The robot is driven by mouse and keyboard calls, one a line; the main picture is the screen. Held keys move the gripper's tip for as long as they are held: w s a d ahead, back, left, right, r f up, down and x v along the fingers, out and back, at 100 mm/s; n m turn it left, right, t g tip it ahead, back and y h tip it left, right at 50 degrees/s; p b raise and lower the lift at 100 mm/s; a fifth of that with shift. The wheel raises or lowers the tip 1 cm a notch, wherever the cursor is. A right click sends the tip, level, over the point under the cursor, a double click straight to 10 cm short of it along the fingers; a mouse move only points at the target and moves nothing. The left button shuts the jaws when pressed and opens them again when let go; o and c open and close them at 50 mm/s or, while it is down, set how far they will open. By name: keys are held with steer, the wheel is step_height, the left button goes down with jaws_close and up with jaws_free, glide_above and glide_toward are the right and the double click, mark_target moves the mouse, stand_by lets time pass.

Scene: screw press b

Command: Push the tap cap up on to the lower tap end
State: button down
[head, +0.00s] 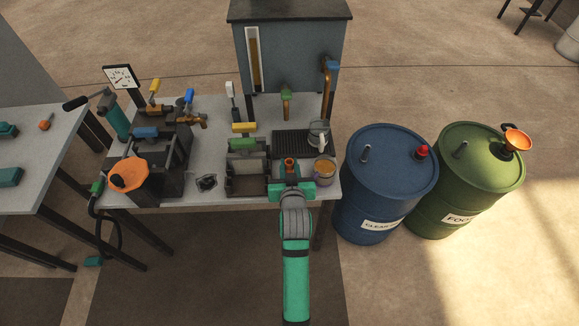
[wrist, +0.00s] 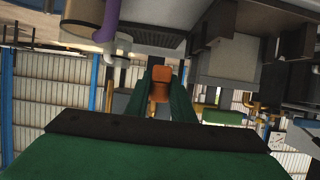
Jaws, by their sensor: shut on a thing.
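My gripper (head: 290,181) is at the front right edge of the table, with its fingers pointing away from me. It is shut on a small orange-brown piece, which I take to be the tap cap (head: 290,163). In the wrist view the cap (wrist: 160,80) sits between the two green fingertips. The lower tap (head: 286,97), with a green handle and a copper spout pointing down, is on the front of the grey tank. The cap is in front of this tap and apart from it. The spout's open end is too small to make out.
The grey tank (head: 290,50) stands at the back, with a higher blue-handled tap (head: 330,66) at its right. A dark ribbed tray (head: 290,142), a jar (head: 325,170) and a grey box (head: 246,178) are near my gripper. A blue drum (head: 385,180) stands right of the table.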

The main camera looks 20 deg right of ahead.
mark_target(286, 120)
steer(key=shift+w+d+f, duration=0.4)
steer(key=shift+w+d, duration=0.5)
steer(key=shift+w, duration=2.1)
steer(key=shift+w+d+f, duration=0.45)
steer(key=shift+w+d, duration=0.4)
steer(key=shift+w, duration=2.15)
steer(key=shift+w+d+f, duration=0.4)
steer(key=shift+w+d, duration=0.5)
steer(key=shift+w, duration=2.1)
steer(key=shift+w+a, duration=0.1)
steer(key=shift+w, duration=0.05)
steer(key=shift+r, duration=1.95)
steer(key=c, duration=1.4)
jaws_free()
steer(key=shift+c, duration=0.2)
steer(key=shift+f, duration=0.1)
